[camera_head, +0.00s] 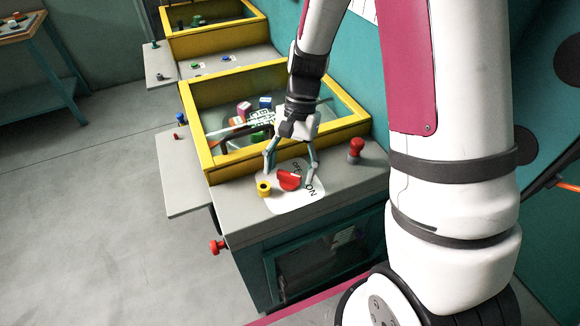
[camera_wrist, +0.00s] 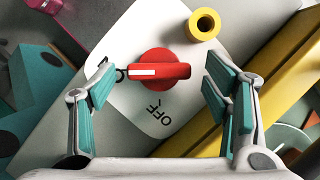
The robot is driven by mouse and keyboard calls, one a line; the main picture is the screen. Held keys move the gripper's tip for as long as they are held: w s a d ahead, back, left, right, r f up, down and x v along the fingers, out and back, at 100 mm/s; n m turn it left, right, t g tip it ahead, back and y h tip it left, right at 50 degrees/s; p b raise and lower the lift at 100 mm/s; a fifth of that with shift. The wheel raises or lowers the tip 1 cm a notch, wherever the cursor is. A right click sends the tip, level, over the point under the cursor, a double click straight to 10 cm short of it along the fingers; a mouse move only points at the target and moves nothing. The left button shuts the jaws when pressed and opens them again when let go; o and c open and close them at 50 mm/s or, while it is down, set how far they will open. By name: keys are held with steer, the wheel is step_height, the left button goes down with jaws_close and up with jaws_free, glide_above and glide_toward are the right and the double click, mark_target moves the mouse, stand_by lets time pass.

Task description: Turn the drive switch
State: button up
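The drive switch (camera_wrist: 172,71) is a red round knob with a bar handle on a white plate (camera_wrist: 118,44). In the wrist view the bar lies nearly level, and its white stripe is on the left half, facing a partly hidden black mark by the left finger. The OFF label (camera_wrist: 156,108) is below the knob. In the wrist view the fingers (camera_wrist: 160,82) stand either side of the bar, with gaps visible.
A yellow ring-shaped cylinder (camera_wrist: 205,24) stands close to the switch. A red knobbed post (camera_head: 356,150) is on the same grey top, to the right. A yellow-framed bin (camera_head: 214,168) with loose blocks lies just behind. A red knob (camera_head: 217,247) sticks out from the cabinet's left side.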

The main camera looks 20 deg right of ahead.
steer(key=shift+r, duration=0.1)
steer(key=v, duration=1.2)
steer(key=shift+a, duration=0.1)
steer(key=s+a+r+n+t+h, duration=0.1)
steer(key=s+r+n+t+h, duration=0.2)
steer(key=s+r+n+t, duration=0.5)
steer(key=shift+s+a+r+n+t, duration=0.4)
steer(key=shift+s+r, duration=2.55)
steer(key=shift+s, duration=1.75)
steer(key=shift+c, duration=0.6)
